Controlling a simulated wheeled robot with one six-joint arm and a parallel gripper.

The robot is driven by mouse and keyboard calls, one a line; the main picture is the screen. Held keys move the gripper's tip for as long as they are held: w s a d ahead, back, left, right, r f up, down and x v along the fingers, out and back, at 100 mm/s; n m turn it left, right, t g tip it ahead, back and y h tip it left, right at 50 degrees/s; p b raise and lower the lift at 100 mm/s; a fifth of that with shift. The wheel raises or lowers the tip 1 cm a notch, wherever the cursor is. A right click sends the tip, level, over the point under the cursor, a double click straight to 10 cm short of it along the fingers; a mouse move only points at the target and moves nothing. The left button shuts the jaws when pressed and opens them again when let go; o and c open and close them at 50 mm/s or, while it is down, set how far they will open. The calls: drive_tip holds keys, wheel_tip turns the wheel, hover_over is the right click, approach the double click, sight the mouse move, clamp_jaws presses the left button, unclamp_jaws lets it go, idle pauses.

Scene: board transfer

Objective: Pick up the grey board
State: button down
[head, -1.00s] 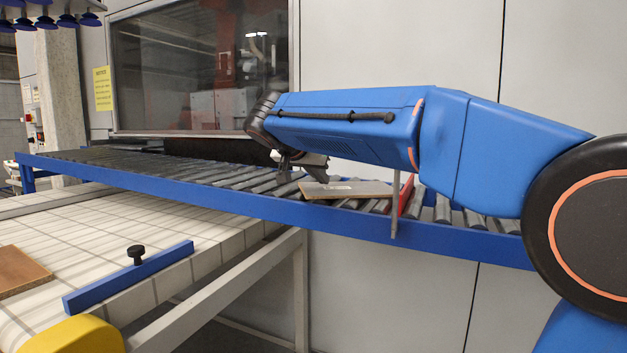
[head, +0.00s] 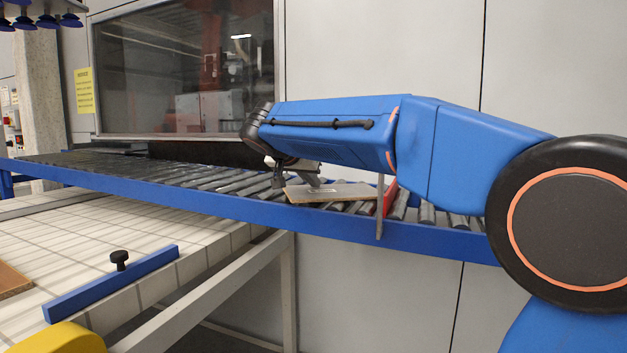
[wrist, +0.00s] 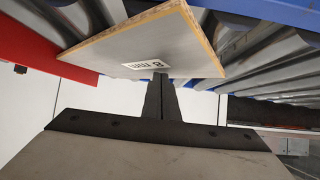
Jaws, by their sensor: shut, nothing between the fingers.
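The grey board (head: 345,191) is a thin plate with a tan edge, lying on the rollers at the right part of the conveyor in the head view. In the wrist view the board (wrist: 120,48) fills the upper middle, with a white printed label on its face. My gripper (wrist: 170,84) is shut and empty. Its dark fingertips are close to the board's near edge, overlapping it in the picture; I cannot tell whether they touch. In the head view my gripper (head: 303,182) is at the board's left part, under the blue arm.
A red piece (head: 390,196) and a grey upright post (head: 380,208) stand at the board's right. The blue conveyor rail (head: 230,208) runs along the front. Rollers (head: 190,177) to the left are clear. A brown board (head: 12,281) lies on the lower white table (head: 95,233).

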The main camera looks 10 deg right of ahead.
sight(305, 193)
drive_tip(key=s+a, duration=0.2)
drive_tip(key=s+a+f, duration=0.1)
drive_tip(key=s+a, duration=0.1)
drive_tip(key=s, duration=0.1)
drive_tip(key=shift+a+f, duration=0.1)
drive_tip(key=shift+a, duration=0.05)
drive_tip(key=shift+w, duration=0.1)
drive_tip(key=shift+w+r, duration=0.1)
drive_tip(key=shift+r, duration=0.6)
drive_tip(key=shift+r, duration=0.2)
